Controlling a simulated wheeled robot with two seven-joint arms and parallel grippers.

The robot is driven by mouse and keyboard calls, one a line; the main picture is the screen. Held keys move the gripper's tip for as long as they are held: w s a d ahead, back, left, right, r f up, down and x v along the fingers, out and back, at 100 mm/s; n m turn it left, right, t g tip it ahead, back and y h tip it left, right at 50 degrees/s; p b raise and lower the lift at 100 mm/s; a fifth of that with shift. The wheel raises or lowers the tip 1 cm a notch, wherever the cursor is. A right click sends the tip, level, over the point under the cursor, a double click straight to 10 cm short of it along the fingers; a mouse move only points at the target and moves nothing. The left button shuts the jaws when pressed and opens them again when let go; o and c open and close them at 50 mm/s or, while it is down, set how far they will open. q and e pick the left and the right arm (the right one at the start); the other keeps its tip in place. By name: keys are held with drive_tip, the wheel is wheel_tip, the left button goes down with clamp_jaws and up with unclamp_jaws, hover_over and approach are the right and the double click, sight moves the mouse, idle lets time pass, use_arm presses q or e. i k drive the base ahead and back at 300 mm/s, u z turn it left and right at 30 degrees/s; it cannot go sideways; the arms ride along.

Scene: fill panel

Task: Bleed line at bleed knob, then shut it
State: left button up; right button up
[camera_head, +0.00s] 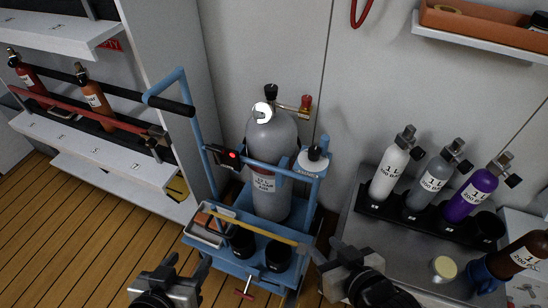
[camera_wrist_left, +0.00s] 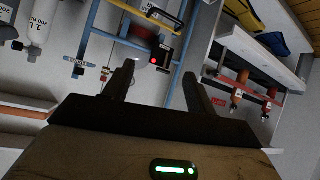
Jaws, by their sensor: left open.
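A large grey cylinder (camera_head: 268,150) stands in a blue cart. Its top valve carries a black knob (camera_head: 271,91) and a red knob (camera_head: 306,102); I cannot read which one is the bleed knob. A white round piece with a black knob (camera_head: 314,154) sits on the cart's right side. A red T-handle (camera_head: 243,294) is low at the cart's front. My left gripper (camera_head: 187,264) is open and empty at the front left of the cart; its spread fingers also show in the left wrist view (camera_wrist_left: 157,88).
The blue cart frame (camera_head: 198,150) has a black box with a red light (camera_head: 232,155) and a tray (camera_head: 207,229). Small labelled bottles (camera_head: 432,180) stand in a black rack on the right bench.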

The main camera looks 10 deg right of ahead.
sight(307, 100)
drive_tip(key=k, duration=0.5)
drive_tip(key=z, duration=0.95)
drive_tip(key=i, duration=0.7)
drive_tip(key=u, duration=2.1)
